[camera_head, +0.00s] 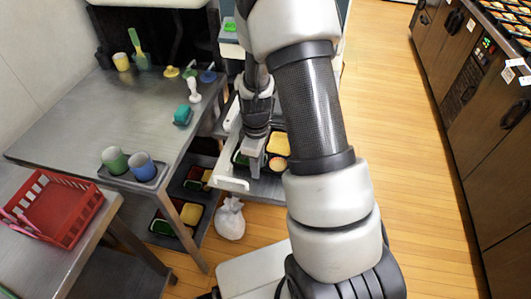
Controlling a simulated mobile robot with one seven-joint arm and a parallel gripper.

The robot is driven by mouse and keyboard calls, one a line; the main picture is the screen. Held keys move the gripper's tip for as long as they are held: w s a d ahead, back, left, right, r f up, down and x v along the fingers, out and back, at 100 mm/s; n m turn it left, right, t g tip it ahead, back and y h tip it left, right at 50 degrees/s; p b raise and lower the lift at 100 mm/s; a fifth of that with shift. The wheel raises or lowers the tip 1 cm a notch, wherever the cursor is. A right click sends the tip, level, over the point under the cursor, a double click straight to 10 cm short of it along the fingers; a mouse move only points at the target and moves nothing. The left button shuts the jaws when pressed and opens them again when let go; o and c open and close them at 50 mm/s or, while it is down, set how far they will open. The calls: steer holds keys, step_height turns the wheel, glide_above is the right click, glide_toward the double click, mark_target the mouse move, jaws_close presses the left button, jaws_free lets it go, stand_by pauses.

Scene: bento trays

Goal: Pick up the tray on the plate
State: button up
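A bento tray (237,158) with yellow, green and reddish-orange food lies on a pulled-out metal surface (264,189) with a white handle. My gripper (255,173) points down over this tray, near its middle. My gripper and arm hide part of the tray. The fingertips are too small to tell whether they are open, or whether they touch the tray. No separate plate shows clearly under the tray.
More bento trays (153,227) sit on the lower shelf under the metal table (90,115). The table holds two cups on a dark small tray (133,178), a green bottle-like item (183,115) and a yellow cup (121,62). A red basket (62,208) stands at left. A white bag (230,219) lies on the floor.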

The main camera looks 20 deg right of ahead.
jaws_close()
steer(key=shift+r, duration=0.1)
